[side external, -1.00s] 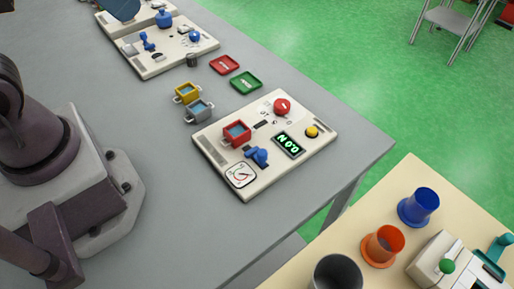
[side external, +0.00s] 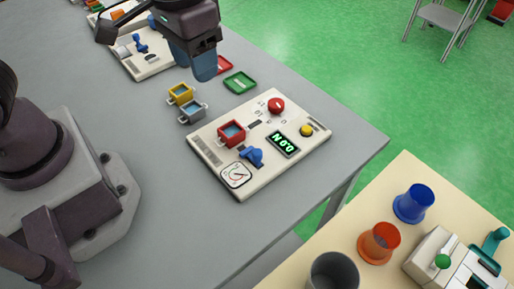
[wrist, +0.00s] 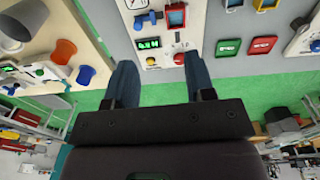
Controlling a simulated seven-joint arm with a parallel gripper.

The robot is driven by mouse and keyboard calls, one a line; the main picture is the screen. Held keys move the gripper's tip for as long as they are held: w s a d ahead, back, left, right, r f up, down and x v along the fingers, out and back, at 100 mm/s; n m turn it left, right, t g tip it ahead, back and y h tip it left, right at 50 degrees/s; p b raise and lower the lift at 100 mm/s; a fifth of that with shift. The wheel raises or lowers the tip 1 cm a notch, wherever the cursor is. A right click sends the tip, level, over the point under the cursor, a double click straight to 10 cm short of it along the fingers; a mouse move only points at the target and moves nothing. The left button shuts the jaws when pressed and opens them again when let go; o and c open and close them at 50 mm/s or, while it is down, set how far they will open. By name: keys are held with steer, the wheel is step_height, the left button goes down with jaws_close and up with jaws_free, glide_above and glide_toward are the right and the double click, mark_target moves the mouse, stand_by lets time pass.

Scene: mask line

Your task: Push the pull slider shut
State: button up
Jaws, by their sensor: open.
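No part is clearly marked as the pull slider. A white device (side external: 425,264) with a green knob (side external: 443,261) and a teal handle (side external: 497,240) stands on the cream table at lower right, partly cut off. A cream control panel (side external: 262,184) on the grey table carries a blue lever (side external: 253,156), a red knob (side external: 276,105), a yellow button (side external: 306,130) and a lit display (side external: 284,144). My gripper (side external: 205,70) is above the grey table, beyond the panel. In the wrist view my gripper (wrist: 160,78) is open with nothing between its fingers.
Blue (side external: 413,203), orange (side external: 379,242) and grey (side external: 334,274) cups stand on the cream table (side external: 405,168).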

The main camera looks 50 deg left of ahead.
mark_target(257, 151)
steer(key=w+d+f+n, duration=0.7)
steer(key=f+n, duration=0.2)
steer(key=shift+g, duration=0.3)
steer(key=f, duration=1.2)
steer(key=shift+s+a, duration=0.1)
steer(key=shift+s, duration=0.15)
jaws_close()
